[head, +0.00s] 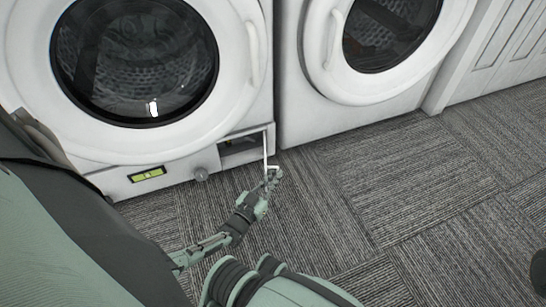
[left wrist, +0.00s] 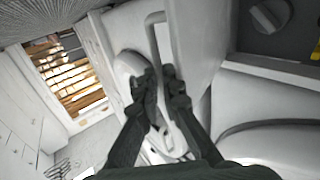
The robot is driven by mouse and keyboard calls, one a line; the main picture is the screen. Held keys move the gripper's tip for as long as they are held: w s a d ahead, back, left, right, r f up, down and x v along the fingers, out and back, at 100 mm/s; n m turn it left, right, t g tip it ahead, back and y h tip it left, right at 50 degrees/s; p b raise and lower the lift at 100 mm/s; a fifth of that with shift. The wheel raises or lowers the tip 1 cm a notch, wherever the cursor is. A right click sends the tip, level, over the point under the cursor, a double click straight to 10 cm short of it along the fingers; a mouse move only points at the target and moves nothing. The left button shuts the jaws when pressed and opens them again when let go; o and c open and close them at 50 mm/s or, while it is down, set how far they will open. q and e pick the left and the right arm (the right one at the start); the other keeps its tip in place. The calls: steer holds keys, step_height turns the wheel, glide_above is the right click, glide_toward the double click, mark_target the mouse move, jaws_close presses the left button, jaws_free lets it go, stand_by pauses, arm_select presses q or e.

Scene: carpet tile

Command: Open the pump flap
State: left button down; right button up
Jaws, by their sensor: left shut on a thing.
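The pump flap (head: 265,145) is at the lower right of the left washer's front. In the head view it stands swung out toward me, almost edge-on, with a dark recess (head: 242,144) open beside it. My left gripper (head: 271,176) is at the flap's outer end, low over the carpet. In the left wrist view my left gripper's fingers (left wrist: 162,82) are shut on a white part of the flap, and the fingers partly hide it. My right gripper is not in view.
A second washer (head: 300,88) stands close on the right. The carpet (head: 400,190) in front is clear.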

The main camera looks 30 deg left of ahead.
arm_select(q)
steer(key=shift+w+d+r+h, duration=0.2)
steer(key=shift+w+d+h, duration=0.1)
steer(key=shift+w+d, duration=0.5)
steer(key=c, duration=1.9)
jaws_free()
steer(key=shift+c, duration=0.2)
steer(key=shift+s, duration=0.15)
steer(key=s, duration=1.3)
steer(key=shift+s+a+f, duration=0.2)
steer(key=shift+a, duration=0.25)
